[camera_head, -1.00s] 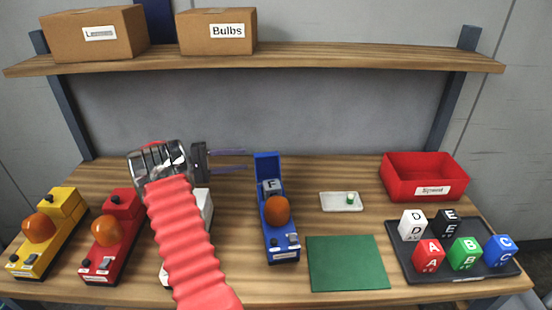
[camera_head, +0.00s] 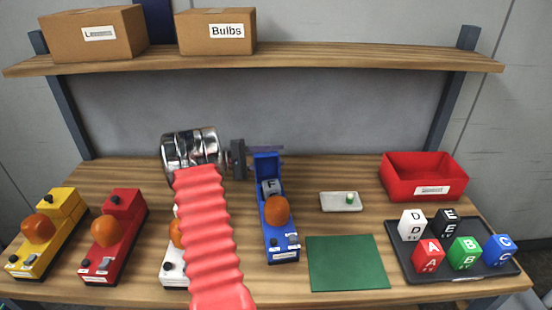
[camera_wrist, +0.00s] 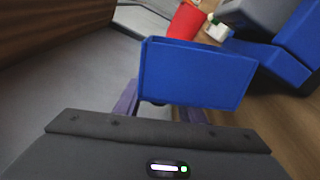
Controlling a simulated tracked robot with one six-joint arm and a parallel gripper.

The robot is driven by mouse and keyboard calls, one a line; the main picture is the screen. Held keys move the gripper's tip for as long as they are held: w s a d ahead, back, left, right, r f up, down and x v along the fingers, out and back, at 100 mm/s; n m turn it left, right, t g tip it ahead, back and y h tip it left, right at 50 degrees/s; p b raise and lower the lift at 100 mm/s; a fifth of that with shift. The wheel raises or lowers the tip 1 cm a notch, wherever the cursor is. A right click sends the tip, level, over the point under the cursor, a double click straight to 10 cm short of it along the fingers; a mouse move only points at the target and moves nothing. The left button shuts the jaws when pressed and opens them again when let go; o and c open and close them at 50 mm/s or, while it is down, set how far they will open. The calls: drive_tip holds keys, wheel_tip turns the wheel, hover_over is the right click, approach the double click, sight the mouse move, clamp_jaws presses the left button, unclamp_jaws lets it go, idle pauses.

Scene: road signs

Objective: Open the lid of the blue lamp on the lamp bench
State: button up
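The blue lamp (camera_head: 278,241) stands mid-bench with an orange dome. Its lid (camera_head: 267,165) stands upright at the back, and a grey block marked F (camera_head: 270,186) shows in the opened compartment. My gripper (camera_head: 266,150) is at the lid's top edge, reaching in from the left. In the wrist view the blue lid (camera_wrist: 198,72) is just ahead of my gripper (camera_wrist: 158,106), whose two fingers are spread apart. The lid hides their tips, and contact cannot be told. Part of the lamp's body (camera_wrist: 265,62) shows at the right.
Yellow (camera_head: 48,240), red (camera_head: 112,240) and white (camera_head: 173,273) lamps stand to the left, the white one partly behind my arm. A green mat (camera_head: 347,263), a small white plate (camera_head: 341,202), a red bin (camera_head: 424,180) and a tray of lettered cubes (camera_head: 405,262) lie right. A shelf (camera_head: 300,58) hangs above.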

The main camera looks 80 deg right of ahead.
drive_tip(key=shift+s+d, duration=0.15)
drive_tip(key=shift+s, duration=0.25)
clamp_jaws()
idle(0.4)
